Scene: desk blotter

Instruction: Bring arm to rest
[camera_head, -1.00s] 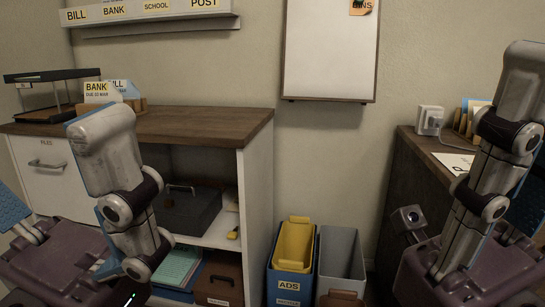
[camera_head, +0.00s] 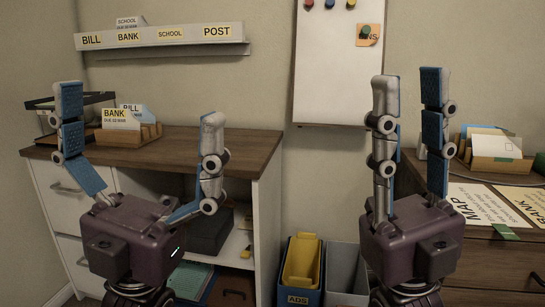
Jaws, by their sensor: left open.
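My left gripper (camera_head: 140,125) stands upright in front of the left cabinet. Its two fingers are spread wide apart, with nothing between them. My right gripper (camera_head: 412,110) stands upright in front of the wall and the right dresser. Its fingers point up with a clear gap between them, and no object shows in it. Both grippers show their palms low in the picture. Neither is seen touching furniture.
The left cabinet (camera_head: 225,145) bears a card holder (camera_head: 128,135) and a black tray. A wall rack (camera_head: 160,45) and a whiteboard (camera_head: 325,75) hang behind. Blue (camera_head: 301,297) and grey bins stand between the cabinets. The right dresser (camera_head: 500,265) holds labelled sheets and an envelope holder.

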